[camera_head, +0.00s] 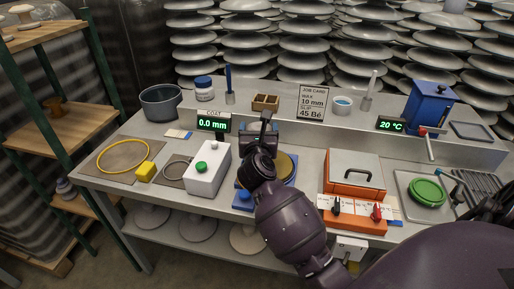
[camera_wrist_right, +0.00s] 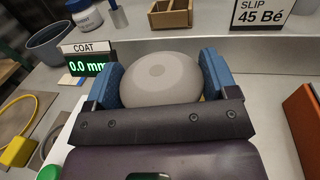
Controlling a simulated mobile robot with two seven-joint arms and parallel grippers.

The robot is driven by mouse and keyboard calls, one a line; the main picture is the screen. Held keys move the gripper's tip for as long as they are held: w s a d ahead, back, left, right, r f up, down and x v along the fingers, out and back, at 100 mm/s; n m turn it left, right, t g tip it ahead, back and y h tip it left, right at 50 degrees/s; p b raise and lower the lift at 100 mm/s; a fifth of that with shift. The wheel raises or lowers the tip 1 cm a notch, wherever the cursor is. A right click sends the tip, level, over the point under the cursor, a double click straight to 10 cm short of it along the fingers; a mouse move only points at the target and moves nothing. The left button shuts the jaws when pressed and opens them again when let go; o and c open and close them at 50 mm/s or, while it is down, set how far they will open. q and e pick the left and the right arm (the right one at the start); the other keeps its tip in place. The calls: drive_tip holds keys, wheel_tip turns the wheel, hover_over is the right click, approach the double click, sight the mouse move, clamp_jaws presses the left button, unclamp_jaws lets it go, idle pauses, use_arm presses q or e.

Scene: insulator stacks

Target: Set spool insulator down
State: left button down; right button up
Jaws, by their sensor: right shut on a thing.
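The spool insulator (camera_wrist_right: 160,78) shows in the right wrist view as a smooth grey rounded body. My right gripper (camera_head: 261,134) is shut on it, with a blue pad pressed to each side. In the head view the gripper and wrist hide most or all of the insulator. The gripper is over the middle of the bench, by a blue-based round plate with a brass-coloured top (camera_head: 286,168). I cannot tell whether the insulator touches anything below. My left gripper is not in view.
A white box with a green button (camera_head: 208,172) stands left of my wrist. An orange unit with a grey lid (camera_head: 355,173) stands on the right. Behind are a coat display (camera_head: 213,123), a wooden box (camera_head: 265,102) and a job card (camera_head: 312,102). A yellow ring (camera_head: 123,155) lies far left.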

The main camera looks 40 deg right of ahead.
wheel_tip(320, 180, down, 5)
drive_tip(key=shift+f+b, duration=0.1)
drive_tip(key=shift+b, duration=0.8)
drive_tip(key=shift+f, duration=0.2)
drive_tip(key=shift+r, duration=0.1)
drive_tip(key=shift+f, duration=0.25)
